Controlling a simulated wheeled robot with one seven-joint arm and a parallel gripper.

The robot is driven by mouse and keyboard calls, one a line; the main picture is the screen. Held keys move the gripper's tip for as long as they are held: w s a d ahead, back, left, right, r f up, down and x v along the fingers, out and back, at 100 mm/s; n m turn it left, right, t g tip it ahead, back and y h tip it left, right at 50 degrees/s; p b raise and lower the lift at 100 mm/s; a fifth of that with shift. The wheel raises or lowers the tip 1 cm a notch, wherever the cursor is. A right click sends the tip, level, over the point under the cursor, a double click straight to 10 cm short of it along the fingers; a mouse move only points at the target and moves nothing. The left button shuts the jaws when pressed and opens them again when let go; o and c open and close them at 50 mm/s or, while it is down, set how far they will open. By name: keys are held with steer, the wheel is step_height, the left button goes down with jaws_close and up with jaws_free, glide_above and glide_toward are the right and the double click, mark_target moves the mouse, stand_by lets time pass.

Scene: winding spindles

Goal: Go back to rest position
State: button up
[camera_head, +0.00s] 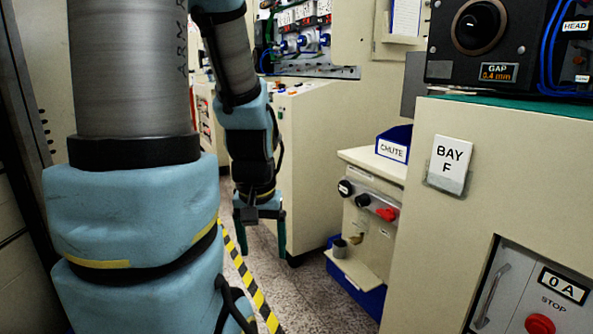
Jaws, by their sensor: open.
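My gripper (262,235) hangs low in the middle of the view, pointing down over the floor. Its two greenish fingers are spread apart with nothing between them. My arm, in blue padded covers, fills the left of the view and comes down to the gripper. No object touches the gripper.
A cream cabinet with a "BAY F" sign (450,164) stands at the right, with a dark "GAP" unit (497,72) on top. A lower bench with a blue "CHUTE" bin (393,144) is right of the gripper. A yellow-black floor stripe (253,286) crosses the speckled floor (305,295).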

step_height(320, 180, up, 18)
steer(key=p, duration=1.6)
steer(key=shift+w, duration=0.1)
steer(key=shift+c, duration=0.3)
